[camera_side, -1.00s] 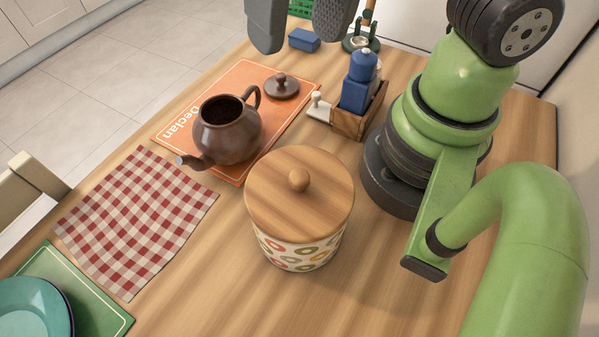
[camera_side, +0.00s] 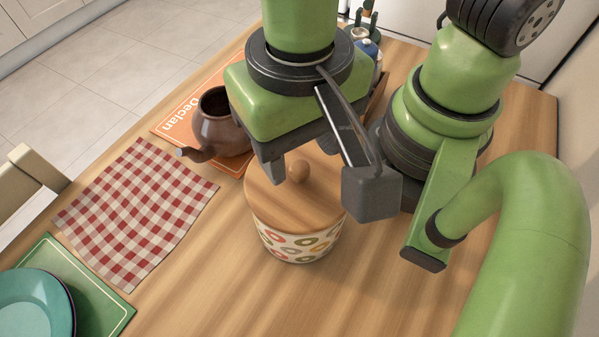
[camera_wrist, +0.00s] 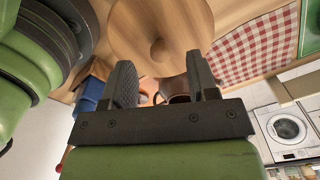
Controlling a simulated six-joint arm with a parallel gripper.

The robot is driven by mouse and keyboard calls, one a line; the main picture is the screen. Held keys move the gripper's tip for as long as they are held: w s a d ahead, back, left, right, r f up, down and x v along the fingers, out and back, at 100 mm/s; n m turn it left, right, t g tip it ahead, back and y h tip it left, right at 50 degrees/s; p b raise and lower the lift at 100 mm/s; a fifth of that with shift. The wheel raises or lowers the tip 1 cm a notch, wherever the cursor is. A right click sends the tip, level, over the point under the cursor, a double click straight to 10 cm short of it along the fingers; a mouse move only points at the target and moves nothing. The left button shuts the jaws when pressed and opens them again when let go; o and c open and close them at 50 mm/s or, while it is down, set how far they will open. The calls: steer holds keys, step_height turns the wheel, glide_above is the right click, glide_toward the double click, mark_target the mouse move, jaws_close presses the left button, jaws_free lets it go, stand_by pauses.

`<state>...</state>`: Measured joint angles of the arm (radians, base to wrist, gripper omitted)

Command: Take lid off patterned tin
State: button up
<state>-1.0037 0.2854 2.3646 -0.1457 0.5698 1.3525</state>
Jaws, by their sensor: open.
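The patterned tin (camera_side: 299,243) stands upright on the table, pale with coloured ring shapes. Its round wooden lid (camera_side: 275,207) is seated on top and has a small round knob (camera_side: 299,171). The lid (camera_wrist: 185,22) and knob (camera_wrist: 160,50) also show in the wrist view, just beyond the fingertips. My gripper (camera_wrist: 162,78) is open and empty, with the knob lying roughly in line with the gap between its fingers. In the side view, my gripper (camera_side: 300,162) hangs over the back of the lid, and its body hides part of it. Contact with the knob cannot be told.
A brown teapot (camera_side: 217,130) on an orange mat (camera_side: 178,117) stands close behind left. A wooden caddy with a blue bottle (camera_side: 369,48) is partly hidden behind my arm. A checked cloth (camera_side: 138,212) and a green mat with plates (camera_side: 35,303) lie left. The front table is clear.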

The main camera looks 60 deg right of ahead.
mark_target(299, 167)
steer(key=shift+f, duration=1.25)
jaws_close()
step_height(299, 167, up, 10)
